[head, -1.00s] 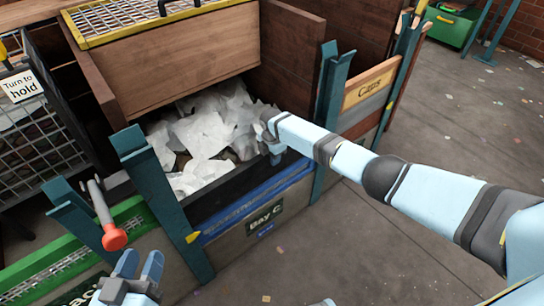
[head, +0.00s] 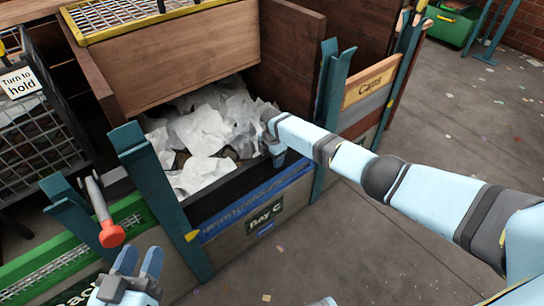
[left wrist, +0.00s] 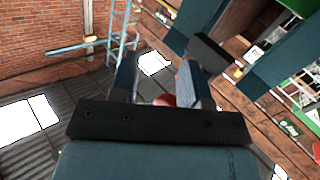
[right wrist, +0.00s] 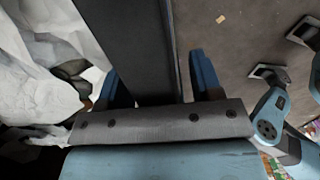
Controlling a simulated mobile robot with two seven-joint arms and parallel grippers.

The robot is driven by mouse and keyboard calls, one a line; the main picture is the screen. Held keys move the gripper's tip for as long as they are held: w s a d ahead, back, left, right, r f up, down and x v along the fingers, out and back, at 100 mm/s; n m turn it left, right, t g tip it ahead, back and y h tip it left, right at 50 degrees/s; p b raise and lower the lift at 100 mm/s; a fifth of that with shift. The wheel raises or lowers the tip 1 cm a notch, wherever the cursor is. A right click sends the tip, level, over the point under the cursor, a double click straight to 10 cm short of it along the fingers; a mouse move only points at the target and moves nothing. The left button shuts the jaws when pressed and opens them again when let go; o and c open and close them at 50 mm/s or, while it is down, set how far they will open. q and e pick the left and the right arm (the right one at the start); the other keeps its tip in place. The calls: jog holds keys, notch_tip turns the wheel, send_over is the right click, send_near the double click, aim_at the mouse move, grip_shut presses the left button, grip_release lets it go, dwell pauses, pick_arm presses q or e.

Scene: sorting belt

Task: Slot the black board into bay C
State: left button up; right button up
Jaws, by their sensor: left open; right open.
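The black board (head: 235,188) lies lengthwise along the front of bay C, between two teal posts and above a blue strip (head: 255,200). Bay C carries its name on a sign (head: 264,217). My right gripper (head: 274,145) is at the right part of the board. In the right wrist view, my right gripper (right wrist: 160,85) is open, with its fingers on either side of a dark board (right wrist: 125,35). Whether either finger touches it I cannot tell. My left gripper (head: 138,262) is open and empty, low at the left, apart from the board. How deep the board sits is hidden.
Crumpled white paper (head: 205,130) fills the bay behind the board. Teal posts (head: 160,195) and (head: 330,90) flank the bay. A red-ended lever (head: 111,235) is near my left gripper. The floor (head: 370,240) at the right is open.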

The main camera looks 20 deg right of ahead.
notch_tip(320, 180, up, 13)
jog(key=p, duration=0.4)
jog(key=shift+w+p, duration=0.1)
jog(key=shift+p, duration=0.25)
pick_arm(q)
jog(key=s+a+f+g+y, duration=0.2)
jog(key=a+f+g+y, duration=0.1)
jog(key=f, duration=0.4)
jog(key=shift+s+a+g, duration=0.2)
jog(key=shift+a+g, duration=0.1)
jog(key=shift+g, duration=0.1)
pick_arm(e)
jog(key=shift+r, duration=0.5)
pick_arm(q)
jog(key=shift+r, duration=0.1)
